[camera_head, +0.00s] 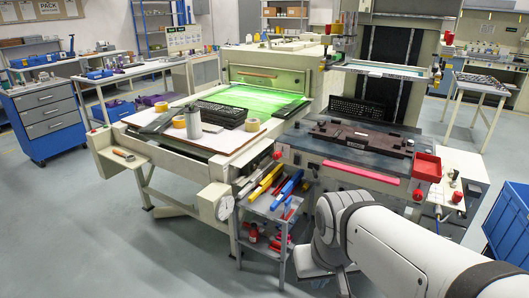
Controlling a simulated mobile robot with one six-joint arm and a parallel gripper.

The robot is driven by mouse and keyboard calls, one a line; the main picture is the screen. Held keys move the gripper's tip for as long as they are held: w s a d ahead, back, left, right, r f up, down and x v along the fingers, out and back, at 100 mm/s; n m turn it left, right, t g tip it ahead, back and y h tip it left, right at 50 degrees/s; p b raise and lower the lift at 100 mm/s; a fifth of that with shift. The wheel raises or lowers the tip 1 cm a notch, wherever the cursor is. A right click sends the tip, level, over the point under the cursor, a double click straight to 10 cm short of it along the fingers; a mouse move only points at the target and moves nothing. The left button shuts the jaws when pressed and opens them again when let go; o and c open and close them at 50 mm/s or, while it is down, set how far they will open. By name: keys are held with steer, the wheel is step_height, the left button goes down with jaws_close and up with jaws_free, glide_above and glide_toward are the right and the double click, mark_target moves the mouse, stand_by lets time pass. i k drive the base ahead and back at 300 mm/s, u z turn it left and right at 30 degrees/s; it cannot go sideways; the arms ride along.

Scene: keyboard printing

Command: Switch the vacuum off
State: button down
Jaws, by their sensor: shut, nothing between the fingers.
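My white arm (400,245) reaches in from the lower right. My gripper (308,263) is at the arm's far end, low beside the small tool cart; it is shut and empty, its fingertips hard to make out. A red knob (277,155) is on the machine's front, above the cart. Another red knob (457,197) is at the right side of the machine. I cannot tell which control is the vacuum switch. My gripper is apart from the gauge and both knobs.
The grey tool cart (272,212) holds yellow, blue and red tools. A black keyboard (222,114) and tape rolls lie on the left table (155,150). A red bin (427,168) is at the machine's right. A blue crate (508,225) stands far right. Floor at lower left is clear.

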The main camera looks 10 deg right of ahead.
mark_target(296, 159)
steer(key=u, duration=0.3)
steer(key=i, duration=1.8)
steer(key=z, duration=0.95)
